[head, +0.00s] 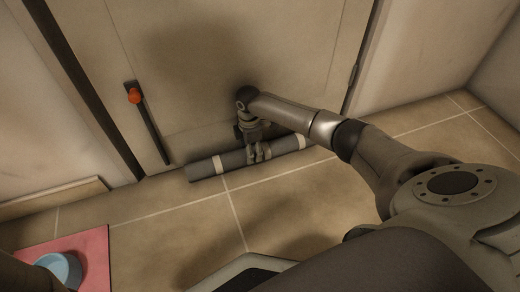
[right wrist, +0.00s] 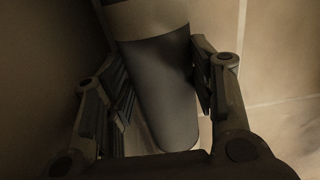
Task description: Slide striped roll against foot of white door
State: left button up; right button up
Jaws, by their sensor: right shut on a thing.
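The striped roll (head: 204,168) is a long dark grey cylinder with pale bands. It lies along the foot of the white door (head: 210,80), which looks beige in this light. I cannot tell whether its whole length touches the door. My right gripper (head: 258,152) reaches down over the roll's middle and is shut on it. In the right wrist view, the roll (right wrist: 160,85) runs between the two fingers of the right gripper (right wrist: 165,95), with a pale band near the top. My left gripper is not in view.
A pink mat (head: 85,247) with a blue bowl (head: 62,268) lies at the bottom left. The tiled floor (head: 180,220) before the roll is clear. A wall stands at the far right.

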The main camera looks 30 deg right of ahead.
jog(key=shift+w+d+r, duration=0.1)
jog(key=shift+w+r, duration=0.05)
jog(key=shift+w, duration=0.1)
